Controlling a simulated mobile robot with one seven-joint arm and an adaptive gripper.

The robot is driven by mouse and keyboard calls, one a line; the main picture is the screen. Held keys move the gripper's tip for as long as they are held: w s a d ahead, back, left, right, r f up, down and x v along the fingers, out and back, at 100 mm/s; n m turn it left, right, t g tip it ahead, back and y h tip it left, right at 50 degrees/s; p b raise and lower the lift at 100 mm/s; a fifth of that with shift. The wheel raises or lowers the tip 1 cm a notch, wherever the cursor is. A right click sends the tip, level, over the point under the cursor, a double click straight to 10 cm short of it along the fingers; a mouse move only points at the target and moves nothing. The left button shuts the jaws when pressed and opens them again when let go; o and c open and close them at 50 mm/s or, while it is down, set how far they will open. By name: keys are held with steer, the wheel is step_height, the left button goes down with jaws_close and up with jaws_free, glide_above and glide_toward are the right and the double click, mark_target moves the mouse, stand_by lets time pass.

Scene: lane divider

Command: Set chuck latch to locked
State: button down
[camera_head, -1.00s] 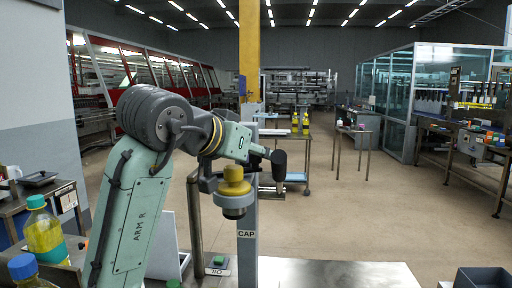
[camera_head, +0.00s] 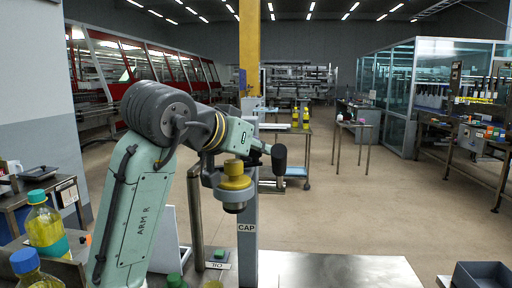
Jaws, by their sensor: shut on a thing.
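The capping chuck, with a yellow top and a dark grey lower ring (camera_head: 235,184), is at the grey post marked CAP (camera_head: 247,243). My green arm, marked ARM R, reaches from the left to just behind and above the chuck. My gripper (camera_head: 264,149) is at the arm's far end, right of the chuck's yellow top. It is shut on a dark, upright handle (camera_head: 279,162), which I take to be the chuck latch. The fingers are small here, and their exact contact is hard to see. The latch's setting cannot be read.
Yellow bottles with a green cap (camera_head: 44,228) and a blue cap (camera_head: 28,270) stand at the lower left. A green button (camera_head: 219,254) sits on a plate left of the post. A bare metal tabletop (camera_head: 340,272) and a dark bin (camera_head: 483,275) are at the right.

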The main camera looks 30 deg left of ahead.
stand_by(0.5)
steer(key=shift+s+d+m+h, duration=0.45)
steer(key=shift+m+h, duration=0.25)
steer(key=shift+h, duration=0.1)
steer(key=c, duration=1.4)
jaws_free()
steer(key=shift+w, duration=0.1)
